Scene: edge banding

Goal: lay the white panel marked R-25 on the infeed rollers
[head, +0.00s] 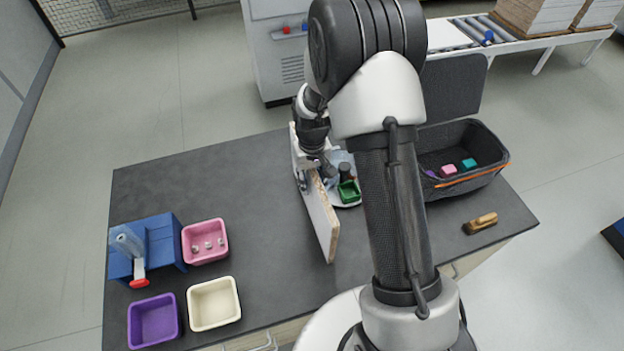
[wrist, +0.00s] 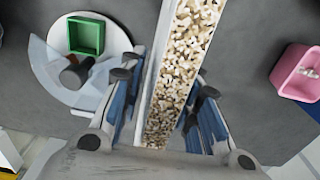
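The white panel (head: 316,213) stands on edge above or on the dark worktable, its chipboard core facing up; I cannot tell whether its lower edge touches the table. No R-25 mark is readable. My gripper (head: 308,172) is at its far end, partly hidden by my arm.
On the worktable (head: 215,160) are a blue stand (head: 160,240) and pink (head: 205,256), purple (head: 153,320) and cream (head: 214,318) bins at the left. A green tray (head: 349,192) on a white disc, a dark crate (head: 485,180) and a brush (head: 481,223) lie right. A cabinet (head: 275,50) stands behind.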

